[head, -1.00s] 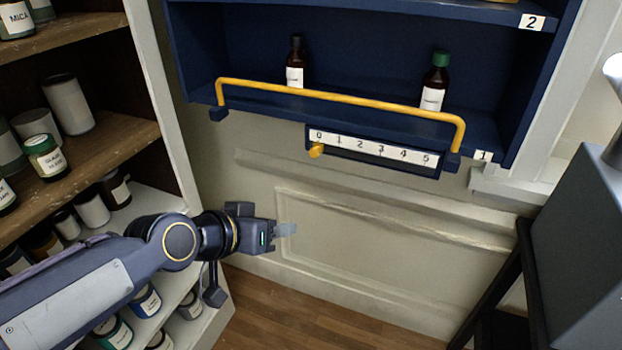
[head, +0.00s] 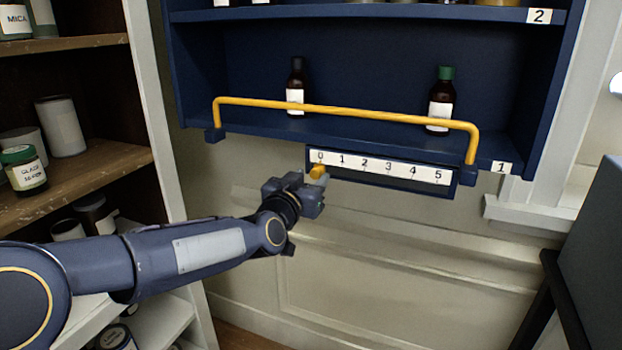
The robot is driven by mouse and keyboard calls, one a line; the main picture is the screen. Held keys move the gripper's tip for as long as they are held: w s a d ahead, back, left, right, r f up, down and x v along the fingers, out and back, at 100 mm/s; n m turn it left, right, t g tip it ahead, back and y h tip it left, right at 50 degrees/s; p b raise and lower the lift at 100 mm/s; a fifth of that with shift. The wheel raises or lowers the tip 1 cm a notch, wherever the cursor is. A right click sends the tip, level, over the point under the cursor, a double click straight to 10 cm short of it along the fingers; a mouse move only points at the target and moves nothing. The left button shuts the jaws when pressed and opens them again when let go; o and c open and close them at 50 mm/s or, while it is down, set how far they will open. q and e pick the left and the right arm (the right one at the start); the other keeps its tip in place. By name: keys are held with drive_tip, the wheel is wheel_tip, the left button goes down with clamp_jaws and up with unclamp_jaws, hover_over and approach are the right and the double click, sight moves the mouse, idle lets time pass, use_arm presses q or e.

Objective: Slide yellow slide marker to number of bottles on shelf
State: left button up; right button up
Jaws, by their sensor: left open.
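The yellow slide marker (head: 317,171) is at the 0 end of the white number scale (head: 380,167), which runs from 0 to 5 under shelf 1. My left gripper (head: 322,181) is open, with its fingertips right at the marker; I cannot tell whether they touch it. Shelf 1 (head: 350,138) of the blue cabinet holds two brown bottles: a dark-capped bottle (head: 297,84) at the left and a green-capped bottle (head: 441,98) at the right. My right gripper is out of view.
A yellow rail (head: 345,110) runs across the front of shelf 1, above the scale. Shelf 2 (head: 400,11) above holds several items, only their bottoms visible. A wooden shelf unit with jars (head: 24,168) stands at the left. A grey box (head: 595,235) is at the right.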

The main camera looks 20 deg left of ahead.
use_arm(q)
drive_tip(key=shift+w, duration=0.55)
drive_tip(key=shift+c, duration=0.3)
clamp_jaws()
drive_tip(key=shift+d+r+p, duration=0.1)
drive_tip(key=shift+d+p, duration=0.2)
drive_tip(key=shift+d, duration=0.05)
drive_tip(key=d+p, duration=0.2)
drive_tip(key=d, duration=0.2)
drive_tip(key=d+p, duration=0.2)
drive_tip(key=d, duration=0.2)
drive_tip(key=shift+s+d+p, duration=0.2)
drive_tip(key=shift+d+p, duration=0.1)
drive_tip(key=shift+d, duration=0.35)
